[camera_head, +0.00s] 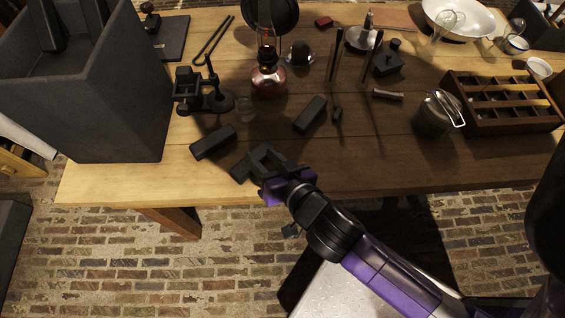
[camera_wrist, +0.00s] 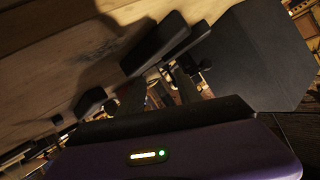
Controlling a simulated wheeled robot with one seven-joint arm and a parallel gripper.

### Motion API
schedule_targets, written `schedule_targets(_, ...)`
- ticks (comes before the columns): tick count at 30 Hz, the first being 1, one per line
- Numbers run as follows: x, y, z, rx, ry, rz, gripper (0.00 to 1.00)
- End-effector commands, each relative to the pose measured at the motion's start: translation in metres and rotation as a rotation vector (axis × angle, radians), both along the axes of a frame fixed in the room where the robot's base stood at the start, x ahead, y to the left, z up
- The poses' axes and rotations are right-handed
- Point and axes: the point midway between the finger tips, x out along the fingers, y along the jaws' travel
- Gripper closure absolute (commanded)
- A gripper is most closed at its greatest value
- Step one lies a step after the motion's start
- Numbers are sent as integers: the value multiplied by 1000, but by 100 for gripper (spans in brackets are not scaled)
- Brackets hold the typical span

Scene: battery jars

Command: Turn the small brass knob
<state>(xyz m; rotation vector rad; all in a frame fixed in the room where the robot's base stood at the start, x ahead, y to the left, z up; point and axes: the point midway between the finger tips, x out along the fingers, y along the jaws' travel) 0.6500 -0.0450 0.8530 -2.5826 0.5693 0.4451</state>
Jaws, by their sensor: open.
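I cannot make out a small brass knob in either view. An oil lamp with a reddish metal base (camera_head: 268,82) stands at the back of the wooden table, left of centre; any knob on it is too small to tell. My gripper (camera_head: 262,158) is over the table's front edge, well in front of the lamp. Its jaws are open, with nothing seen held between them. In the wrist view the gripper's fingers (camera_wrist: 158,90) point toward dark blocks, and the lamp cannot be made out.
A black clamp-like device (camera_head: 188,90) stands left of the lamp. A large grey bin (camera_head: 120,110) fills the left end. A compartment tray (camera_head: 500,122) is at the right.

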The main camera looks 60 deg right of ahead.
Motion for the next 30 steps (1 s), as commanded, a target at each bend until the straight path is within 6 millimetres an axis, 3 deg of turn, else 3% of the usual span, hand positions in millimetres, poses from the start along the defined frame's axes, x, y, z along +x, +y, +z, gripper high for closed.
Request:
schedule_targets(9,-48,31,-3,-75,12,182,59)
schedule_targets(16,-74,43,2,-122,5,264,59)
schedule_targets(30,-84,46,7,-146,-4,296,59)
